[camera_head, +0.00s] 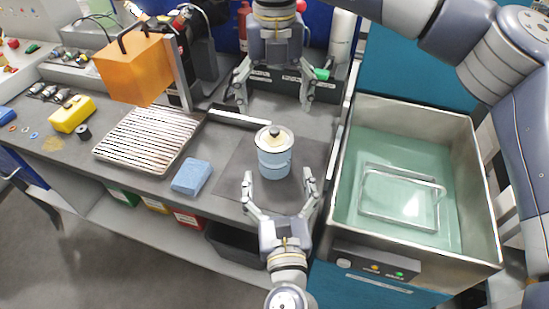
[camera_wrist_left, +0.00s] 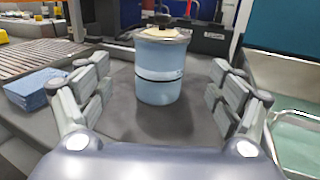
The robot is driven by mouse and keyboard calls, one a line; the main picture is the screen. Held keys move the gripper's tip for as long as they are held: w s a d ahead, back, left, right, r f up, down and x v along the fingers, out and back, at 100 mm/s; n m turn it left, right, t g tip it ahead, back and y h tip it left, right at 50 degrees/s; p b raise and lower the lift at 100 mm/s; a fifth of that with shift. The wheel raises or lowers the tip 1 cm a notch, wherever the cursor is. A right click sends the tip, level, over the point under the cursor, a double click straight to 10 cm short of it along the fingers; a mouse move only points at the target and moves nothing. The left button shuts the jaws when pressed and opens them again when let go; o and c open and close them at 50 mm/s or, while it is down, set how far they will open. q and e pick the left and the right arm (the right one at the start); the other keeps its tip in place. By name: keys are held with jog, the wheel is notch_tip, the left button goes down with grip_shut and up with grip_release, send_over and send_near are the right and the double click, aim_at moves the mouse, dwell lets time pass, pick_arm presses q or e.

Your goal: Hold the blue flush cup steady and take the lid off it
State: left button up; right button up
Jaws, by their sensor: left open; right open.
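The blue flush cup (camera_head: 273,163) stands upright on a dark mat on the bench. Its pale lid (camera_head: 272,138) with a dark knob sits on top. My left gripper (camera_head: 280,178) is open, in front of the cup, with its fingers pointing at it and not touching. In the left wrist view the cup (camera_wrist_left: 158,72) stands between and beyond the open fingers (camera_wrist_left: 160,92), and the lid (camera_wrist_left: 160,34) shows on its top. My right gripper (camera_head: 274,92) is open and empty, above and behind the cup, fingers pointing down.
A blue sponge-like block (camera_head: 191,177) lies left of the cup, beside a ribbed tray (camera_head: 150,139). A metal tank (camera_head: 347,215) with greenish liquid stands at the right. An orange box (camera_head: 135,68) is at the back left. The mat around the cup is clear.

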aim_at(275, 147)
pick_arm(q)
jog(key=w, duration=0.9)
jog(key=shift+w+a, duration=0.35)
